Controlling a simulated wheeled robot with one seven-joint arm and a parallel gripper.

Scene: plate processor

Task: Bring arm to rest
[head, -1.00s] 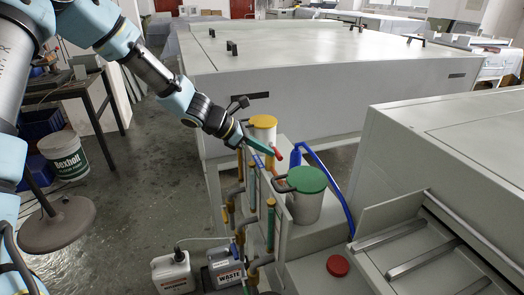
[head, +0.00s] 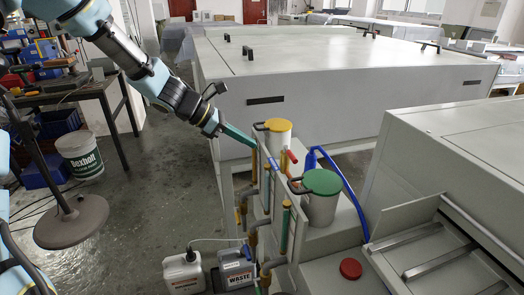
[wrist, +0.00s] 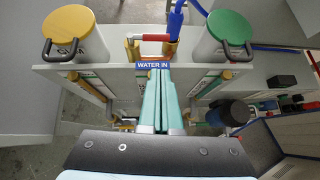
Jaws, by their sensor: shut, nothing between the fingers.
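My gripper (head: 238,134) has long green fingers, pressed together with nothing between them. In the head view it points down and right toward the pipe panel (head: 280,190), left of the yellow-lidded canister (head: 279,135). In the wrist view the green fingers (wrist: 157,105) point at the blue "WATER IN" label (wrist: 153,66) on the panel's top edge. The red-handled valve (wrist: 151,37) lies just beyond the label; its red handle also shows in the head view (head: 292,156). I cannot tell whether the fingertips touch the panel.
A green-lidded canister (head: 321,200) stands behind the panel, near a blue hose (head: 340,180). Waste jugs (head: 235,272) stand below. The large grey machine (head: 330,90) fills the back.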

